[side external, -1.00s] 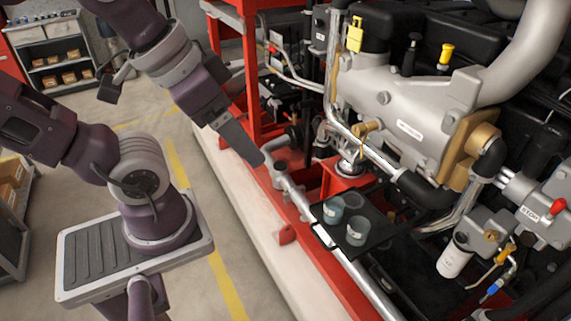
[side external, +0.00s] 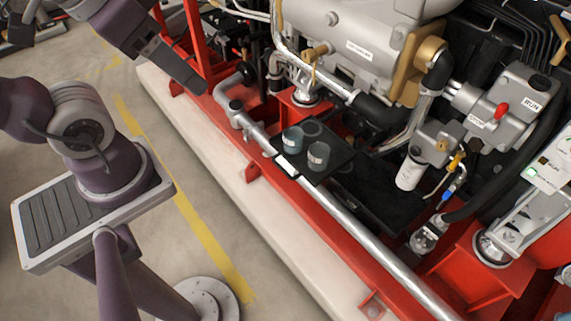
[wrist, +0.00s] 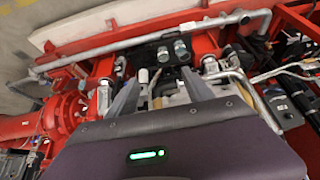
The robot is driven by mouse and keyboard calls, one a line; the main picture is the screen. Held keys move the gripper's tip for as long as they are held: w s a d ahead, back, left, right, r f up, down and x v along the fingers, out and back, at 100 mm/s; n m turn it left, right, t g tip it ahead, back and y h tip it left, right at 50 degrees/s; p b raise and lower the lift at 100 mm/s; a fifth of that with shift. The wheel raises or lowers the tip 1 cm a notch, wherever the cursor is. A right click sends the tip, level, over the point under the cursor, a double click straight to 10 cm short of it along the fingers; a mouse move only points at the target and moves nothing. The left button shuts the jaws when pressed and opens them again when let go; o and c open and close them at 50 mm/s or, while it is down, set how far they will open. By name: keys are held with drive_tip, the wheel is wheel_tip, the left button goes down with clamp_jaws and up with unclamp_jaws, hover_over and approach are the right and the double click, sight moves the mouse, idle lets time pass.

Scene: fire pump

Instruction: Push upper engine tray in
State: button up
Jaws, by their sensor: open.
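The upper engine tray (side external: 340,152) is a black tray at the engine's near side, beside the silver pipe. It carries two grey-green cups, one at the left (side external: 293,140) and one at the right (side external: 318,156). A dark round shape is behind them. The tray also shows in the wrist view (wrist: 146,58), beyond my fingers. My gripper (side external: 197,88) is up and left of the tray in the side view, apart from it. Its fingers (wrist: 159,80) are spread and empty in the wrist view. The fingertip gap is hard to see from the side.
A lower black tray or pan (side external: 380,203) lies right of the upper tray. A silver pipe (side external: 345,218) runs along the red frame (side external: 310,232) in front. The grey engine body (side external: 350,40) and a white filter (side external: 409,172) are behind.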

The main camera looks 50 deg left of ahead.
wheel_tip(320, 180, up, 5)
drive_tip(key=shift+w+r, duration=0.1)
drive_tip(key=shift+r, duration=0.05)
drive_tip(key=c, duration=0.7)
drive_tip(key=w+n+g+h, duration=0.1)
drive_tip(key=w+d+f+n+g+h, duration=0.1)
drive_tip(key=w+g, duration=0.1)
drive_tip(key=w+f+n+g+h, duration=0.1)
drive_tip(key=w, duration=0.1)
drive_tip(key=shift+w+d+f+g, duration=0.1)
drive_tip(key=shift+d+f+g, duration=0.05)
drive_tip(key=shift+d+g, duration=0.15)
drive_tip(key=shift+c, duration=0.2)
drive_tip(key=w+a+r+n+t+h, duration=0.1)
drive_tip(key=w+a+n+t+h, duration=0.55)
drive_tip(key=w+a+h, duration=0.7)
drive_tip(key=g+y, duration=0.2)
drive_tip(key=g, duration=0.1)
approach(278, 166)
drive_tip(key=d+f, duration=0.1)
drive_tip(key=d, duration=0.3)
drive_tip(key=shift+n+t, duration=0.35)
drive_tip(key=shift+n, duration=0.1)
drive_tip(key=x, duration=0.7)
drive_tip(key=shift+w+f, duration=0.15)
drive_tip(key=shift+w, duration=0.35)
clamp_jaws()
